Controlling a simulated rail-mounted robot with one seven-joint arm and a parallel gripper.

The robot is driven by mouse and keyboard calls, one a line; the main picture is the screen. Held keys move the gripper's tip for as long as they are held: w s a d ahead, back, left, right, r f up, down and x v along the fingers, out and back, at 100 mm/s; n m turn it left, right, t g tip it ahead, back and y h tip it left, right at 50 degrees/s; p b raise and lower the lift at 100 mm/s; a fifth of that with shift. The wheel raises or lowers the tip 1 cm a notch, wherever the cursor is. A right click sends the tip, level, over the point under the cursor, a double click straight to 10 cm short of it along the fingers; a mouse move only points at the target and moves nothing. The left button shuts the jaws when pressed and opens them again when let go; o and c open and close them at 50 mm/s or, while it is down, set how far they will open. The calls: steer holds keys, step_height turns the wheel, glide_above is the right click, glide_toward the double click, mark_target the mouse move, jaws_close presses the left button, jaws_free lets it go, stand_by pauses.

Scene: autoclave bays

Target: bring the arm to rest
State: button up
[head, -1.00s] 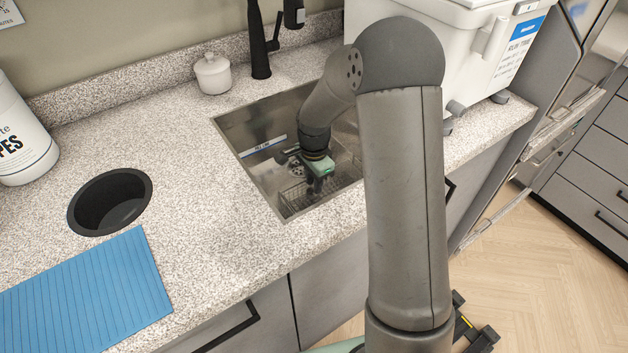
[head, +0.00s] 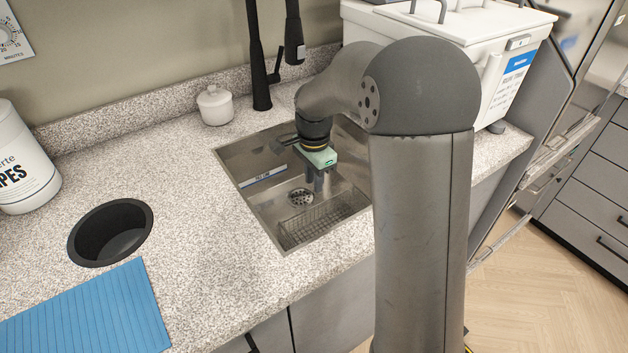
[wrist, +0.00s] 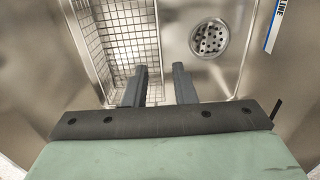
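My gripper (head: 318,183) points down over the sink (head: 262,212) in the head view, higher than the sink floor. In the wrist view its two dark fingers (wrist: 159,86) stand apart with nothing between them. Beneath them are a wire mesh basket (wrist: 112,40) and the round drain (wrist: 210,38). The basket also shows in the head view (head: 322,220), on the sink floor at the front, and looks empty. My arm hides the right part of the sink.
A black faucet (head: 257,60) and a white lidded jar (head: 215,105) stand behind the sink. A white lidded tank (head: 480,50) stands right. At left are a round counter hole (head: 110,232), a blue mat (head: 85,315) and a wipes tub (head: 20,165). The counter between hole and sink is clear.

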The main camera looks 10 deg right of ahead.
steer(key=s+r+n+t+p, duration=0.1)
steer(key=s+r+n+p, duration=1.2)
steer(key=s+r+p, duration=1.1)
step_height(320, 180, up, 6)
steer(key=shift+s+r, duration=0.1)
steer(key=shift+s, duration=1.05)
